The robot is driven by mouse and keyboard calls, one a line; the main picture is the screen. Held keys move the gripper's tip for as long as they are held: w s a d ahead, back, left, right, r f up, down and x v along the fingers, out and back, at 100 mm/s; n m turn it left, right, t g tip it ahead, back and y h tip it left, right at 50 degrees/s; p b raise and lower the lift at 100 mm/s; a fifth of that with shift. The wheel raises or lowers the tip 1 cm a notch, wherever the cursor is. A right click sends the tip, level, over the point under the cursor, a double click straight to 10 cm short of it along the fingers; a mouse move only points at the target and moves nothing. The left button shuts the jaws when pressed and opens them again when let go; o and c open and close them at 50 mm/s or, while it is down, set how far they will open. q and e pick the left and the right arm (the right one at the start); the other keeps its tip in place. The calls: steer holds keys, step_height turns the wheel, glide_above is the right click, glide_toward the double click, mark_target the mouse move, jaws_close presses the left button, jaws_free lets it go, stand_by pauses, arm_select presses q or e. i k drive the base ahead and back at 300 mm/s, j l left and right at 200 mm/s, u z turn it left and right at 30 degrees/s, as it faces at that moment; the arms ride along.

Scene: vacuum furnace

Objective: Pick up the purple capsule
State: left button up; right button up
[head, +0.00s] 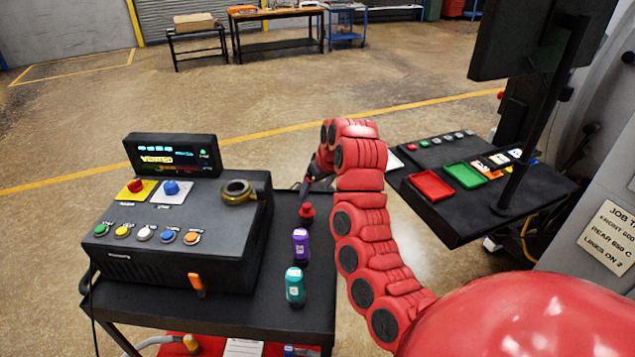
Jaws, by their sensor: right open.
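The purple capsule (301,246) stands upright on the black cart top (262,316), right of the control box. A teal capsule (295,287) stands in front of it, and a red capsule (307,215) stands behind it. My right arm is red and curves in from the lower right. My right gripper (306,187) is at the far end of that arm, above and behind the red capsule, apart from the purple one. It is open and small in the picture, partly hidden by the arm. My left gripper is not in view.
A black control box (170,240) with a display, coloured buttons and a brass ring (237,192) fills the cart's left side. A side table (470,215) with red and green trays and a monitor stand is at the right. Open floor lies behind.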

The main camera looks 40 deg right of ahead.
mark_target(300, 255)
steer(key=k, duration=1)
